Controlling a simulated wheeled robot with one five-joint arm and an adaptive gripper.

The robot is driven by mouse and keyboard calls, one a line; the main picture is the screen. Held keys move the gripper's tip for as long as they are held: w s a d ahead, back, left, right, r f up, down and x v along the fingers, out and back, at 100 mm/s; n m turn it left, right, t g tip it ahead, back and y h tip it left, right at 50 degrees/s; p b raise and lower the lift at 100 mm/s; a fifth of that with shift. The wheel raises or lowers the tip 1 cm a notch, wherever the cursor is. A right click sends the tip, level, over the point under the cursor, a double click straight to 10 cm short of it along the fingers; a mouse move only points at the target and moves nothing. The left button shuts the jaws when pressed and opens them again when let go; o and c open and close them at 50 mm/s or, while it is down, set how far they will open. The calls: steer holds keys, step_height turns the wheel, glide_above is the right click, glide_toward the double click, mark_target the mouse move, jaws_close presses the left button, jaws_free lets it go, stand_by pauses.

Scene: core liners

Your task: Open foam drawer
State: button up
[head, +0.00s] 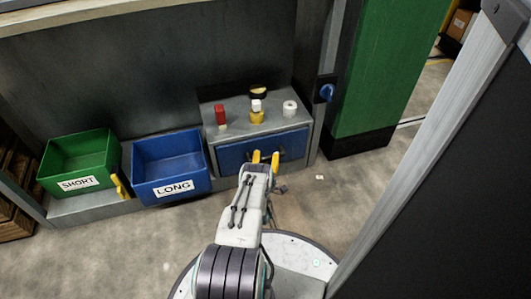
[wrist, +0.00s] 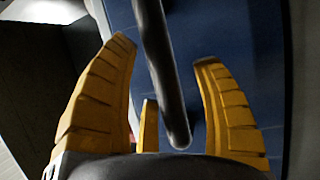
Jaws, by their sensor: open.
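The blue drawer (head: 232,156) is set in a low grey cabinet (head: 297,118) and looks shut. Its dark bar handle (head: 283,154) is partly hidden by my gripper (head: 265,157). In the wrist view, my gripper (wrist: 165,50) has its yellow fingers apart, and the black handle (wrist: 154,45) runs between them without visible contact on either side. The blue drawer front (wrist: 228,35) fills the background behind the handle. Nothing is gripped.
A red item (head: 220,114), a yellow-and-white bottle (head: 257,112) and a white roll (head: 290,109) stand on the cabinet. A green "SHORT" bin (head: 80,160) and a blue "LONG" bin (head: 171,165) stand to the left. A grey post (head: 430,150) rises close on the right.

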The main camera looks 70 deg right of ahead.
steer(key=shift+d, duration=0.15)
steer(key=shift+r, duration=0.1)
jaws_close()
stand_by(0.5)
